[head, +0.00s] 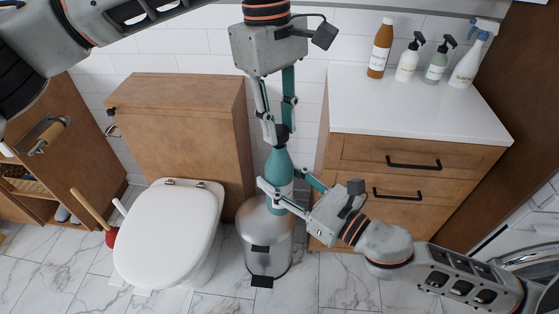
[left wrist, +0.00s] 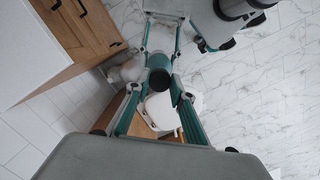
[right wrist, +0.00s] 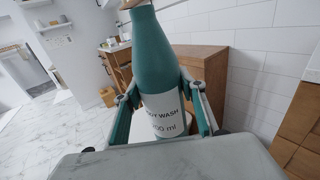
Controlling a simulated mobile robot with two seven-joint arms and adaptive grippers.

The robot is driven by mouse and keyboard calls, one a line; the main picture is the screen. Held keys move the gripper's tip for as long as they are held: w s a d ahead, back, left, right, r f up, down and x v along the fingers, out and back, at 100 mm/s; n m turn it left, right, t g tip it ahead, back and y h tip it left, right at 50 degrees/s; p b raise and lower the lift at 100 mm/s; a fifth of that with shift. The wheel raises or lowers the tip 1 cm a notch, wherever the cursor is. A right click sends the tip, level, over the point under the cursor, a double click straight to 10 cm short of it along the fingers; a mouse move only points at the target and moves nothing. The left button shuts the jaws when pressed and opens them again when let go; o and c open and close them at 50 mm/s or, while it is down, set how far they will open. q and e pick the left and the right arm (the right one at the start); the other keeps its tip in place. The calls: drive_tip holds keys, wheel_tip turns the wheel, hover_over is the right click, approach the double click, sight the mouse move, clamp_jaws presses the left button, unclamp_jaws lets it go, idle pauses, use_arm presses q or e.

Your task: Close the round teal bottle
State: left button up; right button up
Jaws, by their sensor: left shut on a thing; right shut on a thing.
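The round teal bottle (head: 280,168) is upright in the middle of the head view. Its white body wash label shows in the right wrist view (right wrist: 165,75). My right gripper (head: 279,193) is shut around the bottle's labelled lower body. A black cap (head: 282,130) is at the top of the bottle's neck, and my left gripper (head: 281,127) is shut on it from above. The cap's round black top also shows in the left wrist view (left wrist: 159,82), between the fingers. Cap and neck are in line and look touching; I cannot tell whether the cap is screwed tight.
A metal bin (head: 266,240) stands below the bottle. A white toilet (head: 168,230) is to its left. At the right, a wooden cabinet's white top (head: 415,110) carries an amber bottle (head: 381,48), two pump bottles and a spray bottle (head: 472,58). Marble floor is clear in front.

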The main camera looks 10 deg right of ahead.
sight(280, 129)
idle(0.5)
use_arm(q)
drive_tip(key=shift+f, duration=0.9)
drive_tip(key=shift+f, duration=0.55)
drive_tip(key=m, duration=0.6)
drive_tip(key=shift+y, duration=0.4)
drive_tip(key=m, duration=0.7)
drive_tip(key=shift+y, duration=0.3)
drive_tip(key=o, duration=0.7)
